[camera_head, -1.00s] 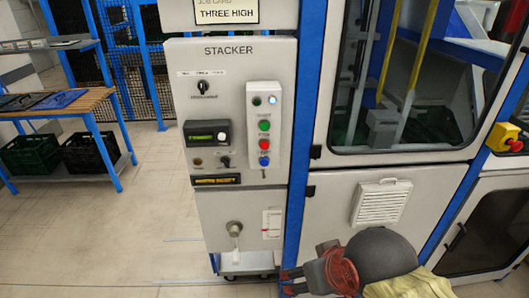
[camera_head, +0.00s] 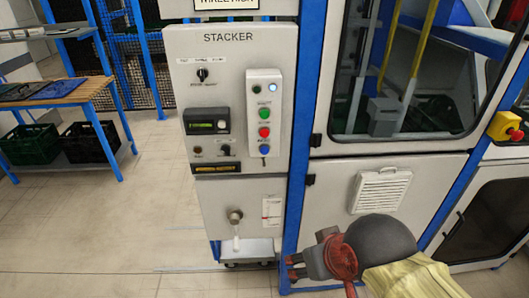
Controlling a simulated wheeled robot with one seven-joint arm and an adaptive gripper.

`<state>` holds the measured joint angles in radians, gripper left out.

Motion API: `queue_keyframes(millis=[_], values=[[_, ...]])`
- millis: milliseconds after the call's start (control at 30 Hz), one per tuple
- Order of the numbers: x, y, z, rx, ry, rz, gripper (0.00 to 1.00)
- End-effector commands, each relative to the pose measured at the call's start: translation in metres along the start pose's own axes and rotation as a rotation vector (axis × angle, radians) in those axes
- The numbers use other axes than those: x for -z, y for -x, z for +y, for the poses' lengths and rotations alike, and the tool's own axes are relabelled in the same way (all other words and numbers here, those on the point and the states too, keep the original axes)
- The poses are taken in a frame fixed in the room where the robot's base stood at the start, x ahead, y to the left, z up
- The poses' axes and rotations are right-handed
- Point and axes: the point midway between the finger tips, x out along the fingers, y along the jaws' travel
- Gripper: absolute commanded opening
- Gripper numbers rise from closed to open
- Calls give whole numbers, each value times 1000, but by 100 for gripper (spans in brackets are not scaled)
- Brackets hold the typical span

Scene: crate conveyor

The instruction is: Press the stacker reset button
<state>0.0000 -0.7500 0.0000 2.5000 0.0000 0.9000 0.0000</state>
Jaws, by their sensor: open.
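The light grey stacker panel (camera_head: 215,75) stands left of centre, with "STACKER" printed at its top. A raised white button box (camera_head: 252,105) on its right side holds a column of a green button (camera_head: 264,114), a red button (camera_head: 264,132) and a blue button (camera_head: 264,150). Their small labels are too blurred to read. A lamp (camera_head: 273,87) above them glows white. My gripper (camera_head: 292,265) is low in the view, below and right of the buttons, pointing left. It is open and empty, apart from the panel buttons.
A blue frame post (camera_head: 302,130) runs right of the panel, beside a windowed machine cabinet (camera_head: 350,180). A red emergency stop (camera_head: 516,134) on a yellow box is at far right. A wooden-topped bench (camera_head: 60,95) with dark crates below stands left. The floor before the panel is clear.

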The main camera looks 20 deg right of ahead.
Motion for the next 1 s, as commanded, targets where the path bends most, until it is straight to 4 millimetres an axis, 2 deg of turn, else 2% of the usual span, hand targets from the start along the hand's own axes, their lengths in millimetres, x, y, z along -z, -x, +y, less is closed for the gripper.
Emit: queue_keyframes(millis=[833, 1000], values=[[0, 0, 0, 0, 0, 0, 0], [0, 0, 0, 0, 0, 0, 0]])
